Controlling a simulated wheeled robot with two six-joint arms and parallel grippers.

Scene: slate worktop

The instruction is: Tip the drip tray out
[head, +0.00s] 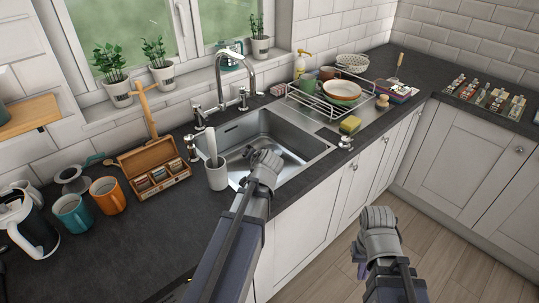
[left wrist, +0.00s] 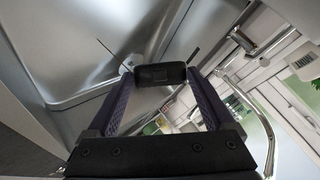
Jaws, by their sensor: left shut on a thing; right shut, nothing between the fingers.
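My left gripper (head: 264,163) is over the sink basin in the head view, and its hand hides its fingertips there. In the left wrist view, its two fingers (left wrist: 160,76) are shut on a small dark piece, which I take to be the drip tray (left wrist: 160,72). Thin dark rods stick out on both sides of it. Most of its shape is hidden, and I cannot tell whether anything is in it. My right gripper (head: 362,268) is shut and empty, over the floor in front of the cabinets.
The steel sink (head: 228,128) has a tall tap (head: 243,75) behind it. A grey cup (head: 217,176) with a utensil stands at the left rim, beside a wooden tea box (head: 152,168). A dish rack (head: 322,104) and sponge (head: 350,125) are on the right. Mugs (head: 107,195) stand left.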

